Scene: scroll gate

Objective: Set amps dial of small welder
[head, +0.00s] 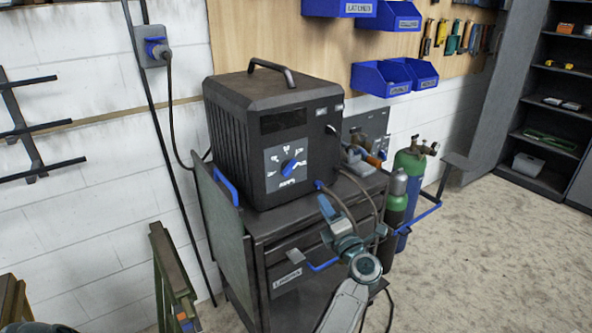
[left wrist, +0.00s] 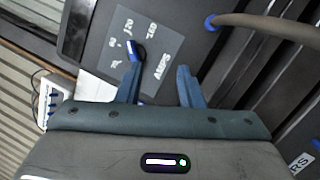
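The small welder (head: 270,125) is a dark ribbed box with a top handle, standing on a cart. Its amps dial (head: 289,167) is a blue knob with a white pointer mark on a grey plate with white numbers on the welder's front. In the left wrist view the knob (left wrist: 138,50) shows just beyond the left finger, with the AMPS lettering to its right. My left gripper (head: 326,207) is in front of the cart, below and right of the dial. In the left wrist view the left gripper (left wrist: 158,70) is open and empty, its fingers apart. My right gripper is not in view.
The dark cart (head: 262,238) has drawers and a blue handle. A cable (head: 338,200) leaves the welder front close to my left gripper. Gas cylinders (head: 408,165) stand right of the cart. A trestle (head: 172,270) stands at lower left. The floor at right is clear.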

